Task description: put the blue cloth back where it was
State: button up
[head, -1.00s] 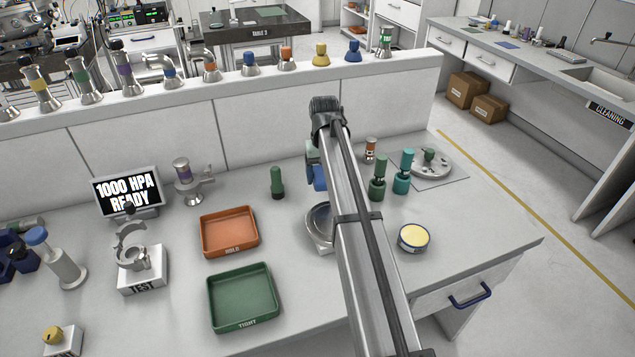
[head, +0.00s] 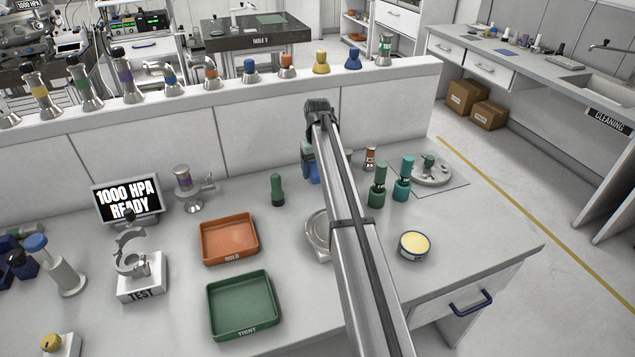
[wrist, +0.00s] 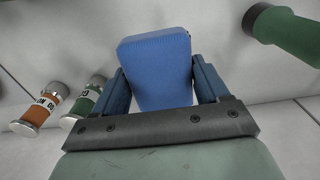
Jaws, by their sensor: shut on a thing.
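The blue cloth (wrist: 157,68) shows in the wrist view as a rounded blue block between the two fingers of my gripper (wrist: 160,95). My gripper is shut on it. In the head view my gripper (head: 311,172) is partly hidden behind my arm, above the back of the bench, right of the dark green bottle. Only a small blue part shows there, and I cannot tell cloth from finger. Whether the cloth touches the bench cannot be told.
A dark green bottle (head: 277,189) stands left of my gripper. Green (head: 378,185) and teal (head: 403,180) bottles and an orange-labelled vial (head: 370,158) stand to the right. A round metal dish (head: 318,230) is partly behind my arm. Orange (head: 230,258) and green (head: 243,334) trays lie left.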

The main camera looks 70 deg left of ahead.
aim_at(317, 189)
jog(key=shift+f, duration=2.6)
jog(key=shift+f, duration=0.15)
jog(key=o, duration=1.1)
notch_tip(317, 189, up, 12)
jog(key=shift+r, duration=0.2)
